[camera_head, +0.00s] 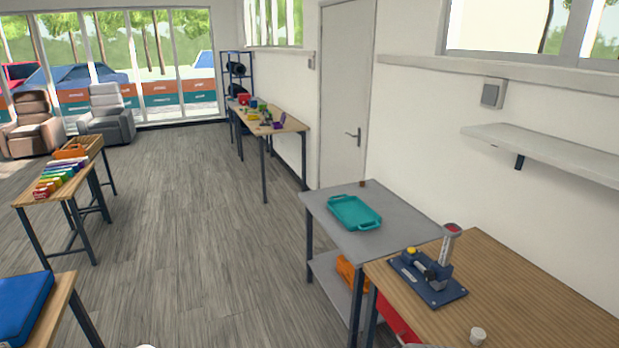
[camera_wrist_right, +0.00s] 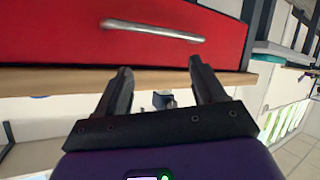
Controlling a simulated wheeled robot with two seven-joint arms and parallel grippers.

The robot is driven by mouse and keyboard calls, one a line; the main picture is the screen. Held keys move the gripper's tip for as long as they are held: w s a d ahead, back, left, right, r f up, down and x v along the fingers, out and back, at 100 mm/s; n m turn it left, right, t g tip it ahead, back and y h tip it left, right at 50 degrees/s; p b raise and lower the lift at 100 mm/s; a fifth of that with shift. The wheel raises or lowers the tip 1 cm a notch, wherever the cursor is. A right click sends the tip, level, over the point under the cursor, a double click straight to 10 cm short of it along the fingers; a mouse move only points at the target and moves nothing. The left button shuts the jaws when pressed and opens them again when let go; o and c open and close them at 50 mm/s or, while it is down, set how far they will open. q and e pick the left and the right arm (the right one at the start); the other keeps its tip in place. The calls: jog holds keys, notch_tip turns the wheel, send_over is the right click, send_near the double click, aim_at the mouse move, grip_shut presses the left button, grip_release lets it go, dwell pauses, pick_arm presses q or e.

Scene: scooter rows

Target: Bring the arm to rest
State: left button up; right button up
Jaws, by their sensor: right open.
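My right gripper (camera_wrist_right: 158,88) shows in the right wrist view. Its two dark fingers are apart, with nothing held between them. A red drawer front (camera_wrist_right: 60,35) with a silver handle (camera_wrist_right: 150,30) lies beyond the fingertips, and the fingers do not grip the handle. A wooden edge (camera_wrist_right: 60,80) runs between the drawer and the fingers. In the head view neither gripper can be made out; only a small pale shape shows at the bottom edge.
In the head view, a wooden bench (camera_head: 510,290) at right carries a blue press (camera_head: 430,270) and a small white cup (camera_head: 478,336). A grey table (camera_head: 395,225) with a teal tray (camera_head: 354,212) adjoins it. A blue case (camera_head: 22,305) is at lower left. The middle floor (camera_head: 200,230) is clear.

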jog(key=s+a+f+n+g+y, duration=0.1)
jog(key=s+a+f+g+y, duration=0.1)
jog(key=s+a+f+y, duration=0.45)
jog(key=s+a+f+g+y, duration=0.1)
jog(key=s+a+g+y, duration=0.2)
jog(key=s, duration=1)
jog(key=s+a+f+n+g+y, duration=0.1)
jog(key=s+a+g+y, duration=0.3)
jog(key=s+a, duration=0.5)
jog(key=s+f, duration=0.1)
jog(key=s, duration=0.3)
jog(key=shift+s+f+n, duration=0.25)
jog(key=shift+s+n, duration=0.05)
